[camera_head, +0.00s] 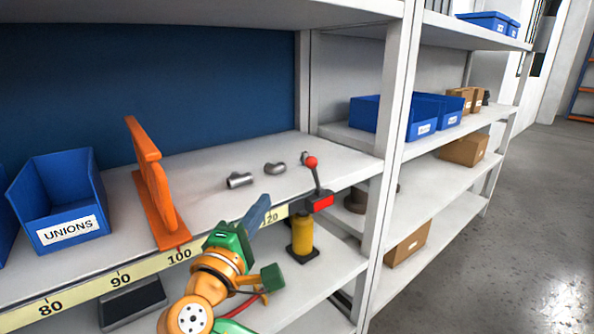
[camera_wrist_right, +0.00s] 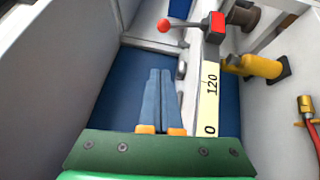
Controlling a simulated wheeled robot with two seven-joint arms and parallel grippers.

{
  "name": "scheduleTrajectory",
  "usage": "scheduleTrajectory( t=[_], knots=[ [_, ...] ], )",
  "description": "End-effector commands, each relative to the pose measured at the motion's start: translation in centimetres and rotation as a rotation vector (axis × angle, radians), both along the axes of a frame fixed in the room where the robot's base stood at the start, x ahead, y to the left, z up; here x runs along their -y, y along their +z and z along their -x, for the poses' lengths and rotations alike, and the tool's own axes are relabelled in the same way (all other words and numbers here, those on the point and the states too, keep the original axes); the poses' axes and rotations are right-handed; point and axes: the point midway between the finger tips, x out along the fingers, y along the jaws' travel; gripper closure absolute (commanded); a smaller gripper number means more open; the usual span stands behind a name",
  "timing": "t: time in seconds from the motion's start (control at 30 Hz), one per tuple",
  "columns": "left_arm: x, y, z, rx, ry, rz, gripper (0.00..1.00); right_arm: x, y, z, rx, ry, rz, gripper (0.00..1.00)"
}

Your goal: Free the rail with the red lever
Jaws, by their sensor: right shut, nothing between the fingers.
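The red lever stands at the front edge of the shelf, right of the 120 mark. Its red ball (camera_head: 311,162) tops a thin dark stem that rises from a red and grey block (camera_head: 320,202). In the right wrist view the ball (camera_wrist_right: 163,25) points left of the block (camera_wrist_right: 217,25). The rail (camera_head: 120,281) is a pale yellow numbered strip along the shelf front. It also shows in the wrist view (camera_wrist_right: 210,95). My right gripper (camera_head: 265,200) is shut and empty, left of the lever and apart from it, by the rail. My left gripper is out of view.
An orange upright divider (camera_head: 155,190) stands near the 100 mark. A blue bin (camera_head: 70,205) labelled UNIONS is at the left. A yellow cylinder (camera_head: 302,235) stands below. A grey post (camera_head: 386,150) rises to the right.

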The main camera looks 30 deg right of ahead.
Motion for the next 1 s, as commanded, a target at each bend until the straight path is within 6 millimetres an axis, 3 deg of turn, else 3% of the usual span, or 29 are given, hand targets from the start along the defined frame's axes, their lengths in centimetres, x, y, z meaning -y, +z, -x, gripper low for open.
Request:
scheduleTrajectory(
  t=[0.17, 0.57, 0.8, 1.0],
  knots=[
    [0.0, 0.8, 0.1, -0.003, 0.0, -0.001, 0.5, 1.1, 0.4, -0.9, -0.003, -0.004, 0.004, 1.0],
    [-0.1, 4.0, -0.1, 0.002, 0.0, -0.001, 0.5, 7.8, 1.7, -6.2, -0.004, -0.004, 0.002, 1.0],
    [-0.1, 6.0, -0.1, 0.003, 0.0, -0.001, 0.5, 11.1, 2.0, -5.9, -0.004, 0.0, 0.001, 1.0],
    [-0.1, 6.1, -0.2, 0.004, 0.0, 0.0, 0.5, 11.7, 1.8, -5.8, -0.003, 0.001, 0.0, 1.0]
  ],
)
